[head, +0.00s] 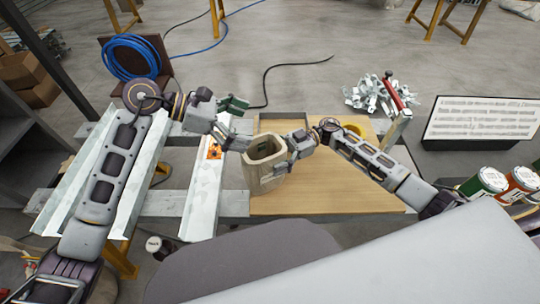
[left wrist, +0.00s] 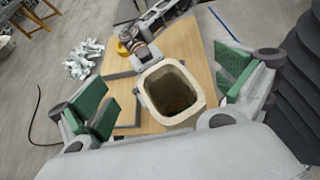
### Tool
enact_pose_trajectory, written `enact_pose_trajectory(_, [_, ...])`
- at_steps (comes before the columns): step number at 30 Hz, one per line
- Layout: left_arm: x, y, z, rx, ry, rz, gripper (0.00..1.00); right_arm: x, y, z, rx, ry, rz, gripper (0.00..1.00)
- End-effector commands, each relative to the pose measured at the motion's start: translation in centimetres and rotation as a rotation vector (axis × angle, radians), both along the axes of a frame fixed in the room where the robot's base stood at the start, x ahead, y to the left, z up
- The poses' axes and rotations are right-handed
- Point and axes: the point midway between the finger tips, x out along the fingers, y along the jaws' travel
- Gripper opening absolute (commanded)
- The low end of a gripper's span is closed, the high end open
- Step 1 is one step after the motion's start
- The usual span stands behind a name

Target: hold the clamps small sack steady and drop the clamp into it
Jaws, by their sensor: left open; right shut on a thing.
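The small sack (head: 257,175) is beige, open-topped and upright on the left part of the wooden board; it also shows in the left wrist view (left wrist: 155,97). My right gripper (head: 290,150) is shut on the right side of the sack's rim. My left gripper (head: 235,122) is open just above and left of the sack. In the left wrist view its green-padded fingers (left wrist: 165,92) are wide apart with nothing between them, and the sack's mouth lies beyond. The sack's inside is dark with a faint reddish patch; I cannot tell whether that is a clamp.
A small orange item (head: 214,152) lies on a steel channel (head: 200,200) left of the sack. The wooden board (head: 330,195) is clear in front. Behind are a yellow ring (head: 352,129), grey metal pieces (head: 368,95) and a red-handled tool (head: 396,95). Cans (head: 490,182) stand right.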

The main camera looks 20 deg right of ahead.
Motion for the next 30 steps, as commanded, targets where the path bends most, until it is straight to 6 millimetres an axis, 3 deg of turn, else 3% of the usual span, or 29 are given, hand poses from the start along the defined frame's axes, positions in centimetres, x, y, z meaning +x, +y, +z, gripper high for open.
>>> enact_pose_trajectory(18, [1.2, 7.1, 3.9, 0.002, -0.002, 0.001, 1.00, 0.0, 0.0, 0.0, 0.001, 0.000, 0.000, 0.60])
enact_pose_trajectory(30, [1.4, 7.9, 4.5, 0.000, -0.001, 0.000, 1.00, 0.0, 0.0, 0.0, 0.001, 0.000, 0.000, 0.60])
